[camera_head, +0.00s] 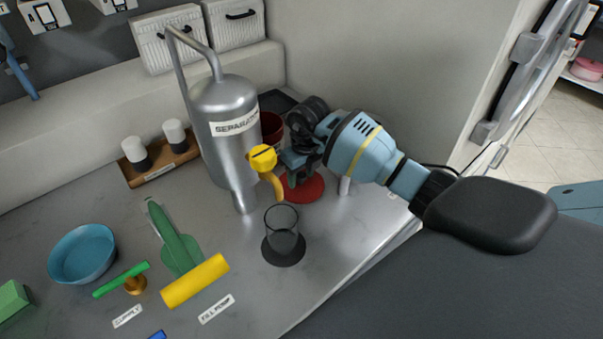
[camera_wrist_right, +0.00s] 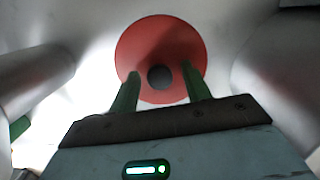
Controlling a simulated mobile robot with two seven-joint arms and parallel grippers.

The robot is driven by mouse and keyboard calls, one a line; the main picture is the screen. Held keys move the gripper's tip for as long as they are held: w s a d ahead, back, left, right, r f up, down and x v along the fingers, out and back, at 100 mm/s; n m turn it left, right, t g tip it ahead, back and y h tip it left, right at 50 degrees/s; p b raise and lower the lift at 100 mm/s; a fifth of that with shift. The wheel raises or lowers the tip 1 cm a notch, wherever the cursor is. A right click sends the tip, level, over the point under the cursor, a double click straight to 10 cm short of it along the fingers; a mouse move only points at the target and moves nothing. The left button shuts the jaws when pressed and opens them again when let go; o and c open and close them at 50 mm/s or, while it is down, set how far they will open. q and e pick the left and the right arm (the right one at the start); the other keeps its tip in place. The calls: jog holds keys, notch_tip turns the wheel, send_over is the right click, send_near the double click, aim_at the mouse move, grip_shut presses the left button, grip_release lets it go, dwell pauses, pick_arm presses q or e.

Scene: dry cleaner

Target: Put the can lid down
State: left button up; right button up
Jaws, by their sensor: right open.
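The can lid is a red disc (camera_head: 308,190) on the steel counter, right of the separator, with my right gripper (camera_head: 292,172) just above it and partly covering it. In the right wrist view the lid (camera_wrist_right: 160,38) faces the camera, with a dark round knob (camera_wrist_right: 160,77) at its middle. The two green fingers of my right gripper (camera_wrist_right: 161,84) are apart, one on each side of the knob. A red can (camera_head: 271,126) stands behind the separator, partly hidden. My left gripper is not in view.
The steel separator (camera_head: 226,125) with a yellow tap (camera_head: 263,158) stands close left of my gripper. A glass beaker (camera_head: 281,222) stands in front on a dark disc. A wall is behind. A yellow pump handle (camera_head: 195,281) and blue bowl (camera_head: 82,254) are at left.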

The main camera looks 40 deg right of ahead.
aim_at(305, 186)
notch_tip(305, 186, up, 12)
jog(key=s, duration=0.1)
jog(key=shift+s+r+p, duration=0.15)
jog(key=shift+s+p, duration=0.1)
jog(key=shift+p, duration=0.15)
dwell(0.4)
